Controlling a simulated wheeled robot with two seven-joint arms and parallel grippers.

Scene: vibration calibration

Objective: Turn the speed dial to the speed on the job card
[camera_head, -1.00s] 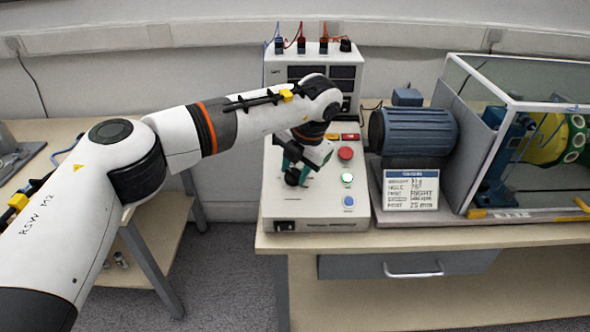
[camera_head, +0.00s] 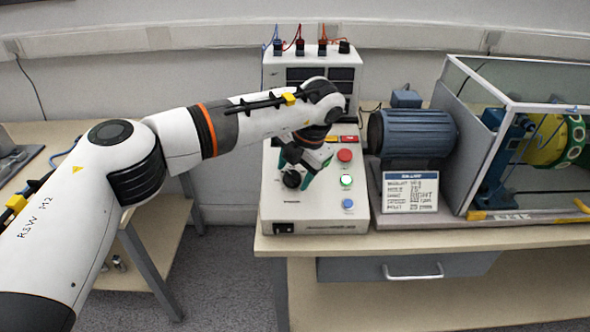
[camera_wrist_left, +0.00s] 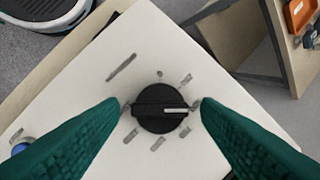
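The speed dial (camera_head: 292,179) is a round black knob on the front left of the white control box (camera_head: 315,213). In the left wrist view the dial (camera_wrist_left: 150,112) carries a white pointer line aimed to the right, with grey marks around it. My left gripper (camera_head: 300,165) is over the dial. Its green fingers (camera_wrist_left: 160,103) stand open on either side of the knob, with a small gap showing at each side. The job card (camera_head: 410,191) stands right of the box; its small print is hard to read. My right gripper is not in view.
A red button (camera_head: 344,155), a lit green button (camera_head: 346,181) and a blue button (camera_head: 348,203) sit right of the dial. A blue motor (camera_head: 415,132) and a clear-walled enclosure (camera_head: 530,85) stand to the right. A power supply (camera_head: 310,75) stands behind.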

